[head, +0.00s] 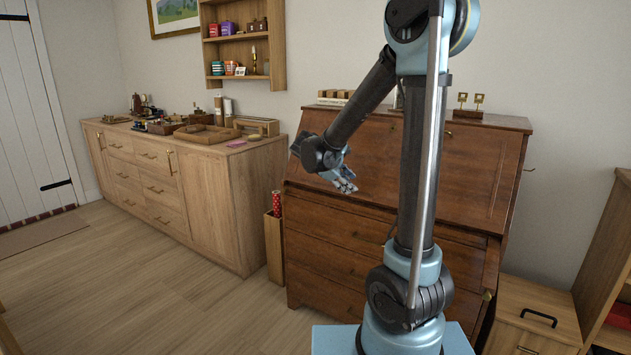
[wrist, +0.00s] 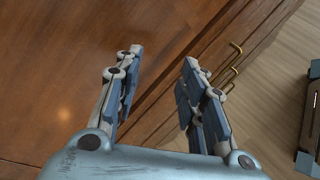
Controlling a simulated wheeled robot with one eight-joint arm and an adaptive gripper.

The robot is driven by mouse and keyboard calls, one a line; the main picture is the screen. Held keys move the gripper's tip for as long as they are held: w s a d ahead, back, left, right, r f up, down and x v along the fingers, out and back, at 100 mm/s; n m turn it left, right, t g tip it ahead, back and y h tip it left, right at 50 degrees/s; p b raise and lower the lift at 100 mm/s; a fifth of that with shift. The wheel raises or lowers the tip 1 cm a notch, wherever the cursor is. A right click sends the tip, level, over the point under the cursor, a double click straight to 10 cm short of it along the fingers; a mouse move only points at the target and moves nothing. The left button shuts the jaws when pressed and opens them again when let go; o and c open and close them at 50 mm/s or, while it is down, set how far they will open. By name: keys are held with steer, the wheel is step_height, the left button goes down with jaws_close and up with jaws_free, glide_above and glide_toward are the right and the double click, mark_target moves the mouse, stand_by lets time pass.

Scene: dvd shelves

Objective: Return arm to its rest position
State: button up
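My gripper (head: 345,183) is at the end of my bent arm, in front of the dark wooden bureau (head: 465,180) in the head view. In the wrist view my gripper (wrist: 163,85) has its two fingers apart, with a clear gap between them. Nothing is held between the fingers. Behind them is the reddish-brown wood of the bureau (wrist: 50,60), and no contact with it can be made out.
A light wood sideboard (head: 215,185) with trays and small items stands left of the bureau. A wall shelf (head: 240,50) hangs above. A small cabinet (head: 535,305) is at the lower right. The floor (head: 150,290) at the front left is clear.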

steer(key=s+d+f+m+g+y, duration=0.1)
steer(key=s+d+m+y, duration=0.2)
steer(key=s, duration=0.5)
steer(key=s+d+f+m+g, duration=0.15)
steer(key=s+d+m, duration=0.25)
steer(key=s, duration=0.4)
steer(key=s+d+f+m+g+y, duration=0.1)
steer(key=s+d+f+m+y, duration=0.2)
steer(key=s, duration=0.6)
steer(key=s+a+f+m+y, duration=0.1)
steer(key=s+a+f+m, duration=0.1)
steer(key=s+m, duration=0.4)
steer(key=s+f, duration=0.1)
steer(key=s, duration=0.1)
steer(key=shift+s+a+f+y, duration=0.2)
steer(key=shift+s+y, duration=0.1)
steer(key=shift+y, duration=0.1)
steer(key=shift+w+f, duration=0.2)
steer(key=shift+w, duration=0.2)
steer(key=shift+c, duration=0.4)
